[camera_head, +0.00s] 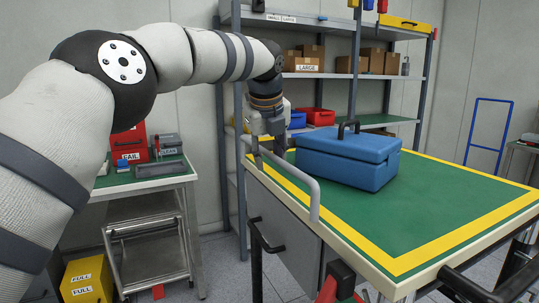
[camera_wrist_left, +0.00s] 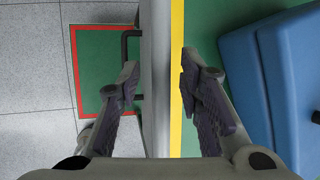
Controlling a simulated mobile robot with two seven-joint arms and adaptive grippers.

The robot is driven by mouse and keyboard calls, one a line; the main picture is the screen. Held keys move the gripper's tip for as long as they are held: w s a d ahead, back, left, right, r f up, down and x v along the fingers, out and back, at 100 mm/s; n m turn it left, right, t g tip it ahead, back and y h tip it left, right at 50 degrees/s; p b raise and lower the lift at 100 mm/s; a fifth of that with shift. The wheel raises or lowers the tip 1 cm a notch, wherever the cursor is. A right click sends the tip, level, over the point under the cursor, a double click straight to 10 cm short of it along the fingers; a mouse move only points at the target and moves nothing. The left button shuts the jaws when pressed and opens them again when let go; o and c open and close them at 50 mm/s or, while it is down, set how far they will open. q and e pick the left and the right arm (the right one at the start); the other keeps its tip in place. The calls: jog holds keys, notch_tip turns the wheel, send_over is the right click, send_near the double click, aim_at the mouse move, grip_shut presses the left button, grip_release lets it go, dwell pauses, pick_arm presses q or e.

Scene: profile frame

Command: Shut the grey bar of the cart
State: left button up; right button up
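The cart has a green top with a yellow border (camera_head: 429,256) and a pale rim. Its grey bar (camera_head: 292,176) runs along the left edge in the head view and bends down at its near end. My left gripper (camera_head: 266,147) is at the far part of the bar. In the left wrist view, the open fingers (camera_wrist_left: 158,88) stand on either side of a grey band (camera_wrist_left: 155,60), which seems to be the bar over the cart's rim. I see a gap beside each finger; contact is not clear. My right gripper is not in view.
A blue case (camera_head: 345,158) with a dark handle sits on the cart top, right of my left gripper. A black handle (camera_head: 257,255) sticks out below the bar. Shelves (camera_head: 345,75) with boxes stand behind; a green bench (camera_head: 140,180) is at left.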

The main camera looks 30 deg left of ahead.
pick_arm(q)
jog(key=shift+r, duration=0.1)
jog(key=v, duration=1.2)
